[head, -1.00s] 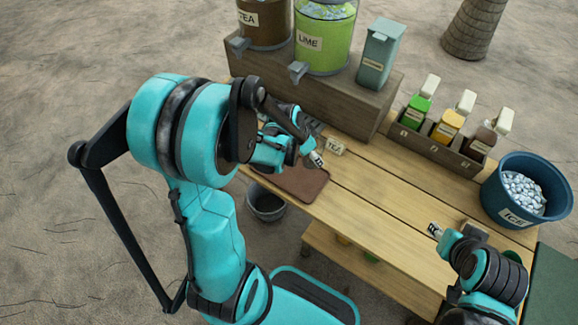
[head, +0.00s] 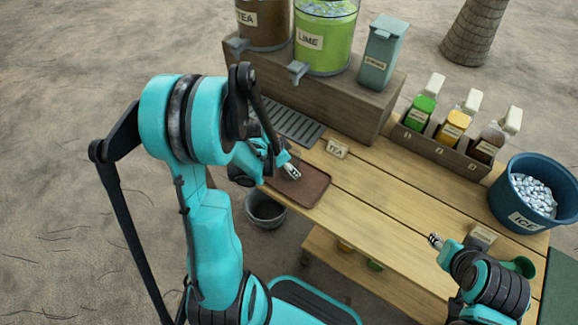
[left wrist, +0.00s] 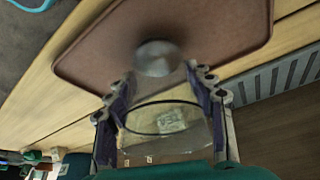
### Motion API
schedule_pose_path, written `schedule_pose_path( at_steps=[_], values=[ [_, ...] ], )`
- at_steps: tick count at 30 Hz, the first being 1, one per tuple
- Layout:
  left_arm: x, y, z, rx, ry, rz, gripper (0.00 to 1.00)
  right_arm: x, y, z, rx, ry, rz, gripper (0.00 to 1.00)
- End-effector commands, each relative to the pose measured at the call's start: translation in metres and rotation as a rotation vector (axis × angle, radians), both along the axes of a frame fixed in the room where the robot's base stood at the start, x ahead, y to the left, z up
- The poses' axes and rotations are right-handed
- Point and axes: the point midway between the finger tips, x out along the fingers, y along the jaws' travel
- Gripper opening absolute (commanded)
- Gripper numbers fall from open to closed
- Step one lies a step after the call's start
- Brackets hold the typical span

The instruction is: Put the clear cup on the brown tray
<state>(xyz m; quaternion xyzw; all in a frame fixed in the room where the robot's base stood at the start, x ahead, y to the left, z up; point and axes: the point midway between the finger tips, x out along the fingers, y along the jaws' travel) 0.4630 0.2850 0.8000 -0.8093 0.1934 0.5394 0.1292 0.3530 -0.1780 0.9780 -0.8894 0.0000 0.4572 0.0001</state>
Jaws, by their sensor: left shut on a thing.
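The brown tray (head: 312,192) lies flat at the table's left end; it also shows in the left wrist view (left wrist: 230,20). My left gripper (head: 291,171) is over the tray's far left part, fingers pointing right and down. In the left wrist view its fingers (left wrist: 160,88) are shut on the clear cup (left wrist: 190,140), whose dark rim line shows between them. I cannot make out the cup in the head view. A blurred grey disc shows against the tray; I cannot tell whether it is the cup's base. My right gripper (head: 436,241) is over the table's front right, its fingers too small to judge.
A slatted grey drip tray (head: 298,125) and dispensers are behind. A bottle rack (head: 440,150) and blue ice bucket (head: 510,205) stand at right. The middle tabletop is clear. A grey bin (head: 265,210) is below the left edge.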

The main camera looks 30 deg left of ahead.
Motion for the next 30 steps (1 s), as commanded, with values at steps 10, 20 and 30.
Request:
schedule_pose_path(
  at_steps=[10,20,30],
  values=[
    [0.0,0.0,-0.003,0.0,0.0,0.0,0.75,0.0,0.0,-0.003,0.0,0.0,0.0,0.4],
    [-0.001,0.0,0.005,0.0,0.0,0.001,0.75,0.0,0.0,0.003,0.0,0.0,0.0,0.4],
    [-0.026,0.013,0.073,0.0,0.0,0.003,0.75,0.0,0.0,0.036,0.0,0.0,0.0,0.4]
  ],
)
